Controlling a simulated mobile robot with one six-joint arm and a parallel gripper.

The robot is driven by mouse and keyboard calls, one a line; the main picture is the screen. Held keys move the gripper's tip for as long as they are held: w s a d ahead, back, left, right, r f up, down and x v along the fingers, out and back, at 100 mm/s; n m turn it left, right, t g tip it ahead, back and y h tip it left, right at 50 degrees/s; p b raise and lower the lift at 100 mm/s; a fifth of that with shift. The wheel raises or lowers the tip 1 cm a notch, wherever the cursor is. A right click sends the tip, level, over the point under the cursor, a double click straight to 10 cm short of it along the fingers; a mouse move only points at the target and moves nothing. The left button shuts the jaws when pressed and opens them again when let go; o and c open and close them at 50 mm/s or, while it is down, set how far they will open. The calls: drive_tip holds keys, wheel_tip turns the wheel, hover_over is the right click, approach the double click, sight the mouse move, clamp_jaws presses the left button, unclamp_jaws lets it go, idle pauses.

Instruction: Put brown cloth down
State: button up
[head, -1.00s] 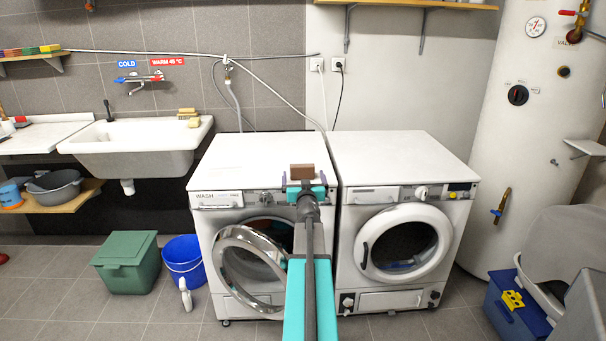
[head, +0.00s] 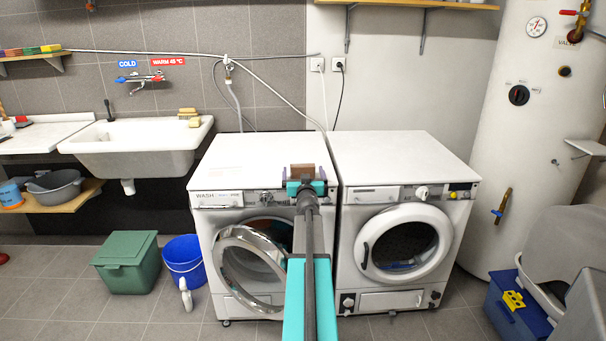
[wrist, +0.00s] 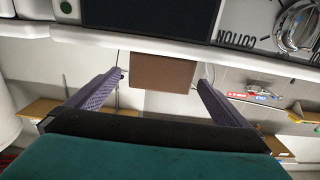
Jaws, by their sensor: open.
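The brown cloth (head: 301,170) looks like a small folded block at the front right edge of the left washing machine's white top (head: 258,155). In the wrist view the cloth (wrist: 160,73) shows just beyond and between the fingertips, with a gap on each side. My gripper (head: 304,180) is open, in front of the cloth at the machine's front edge. In the wrist view the two purple fingers of my gripper (wrist: 161,82) stand apart with nothing between them. The cloth's underside is hidden, so its contact with the top is unclear.
The washer's round door (head: 250,268) hangs open below my arm. A second white machine (head: 398,155) stands close on the right, its top clear. A sink (head: 135,145) is at the left, with a green bin (head: 126,262) and blue bucket (head: 184,262) on the floor.

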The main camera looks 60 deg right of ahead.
sight(303, 165)
drive_tip(key=shift+x, duration=1.5)
drive_tip(key=c, duration=1.2)
drive_tip(key=shift+r, duration=0.15)
wheel_tip(303, 165, up, 4)
drive_tip(key=p, duration=0.3)
drive_tip(key=p+v, duration=0.2)
drive_tip(key=v, duration=1.4)
drive_tip(key=shift+r, duration=0.35)
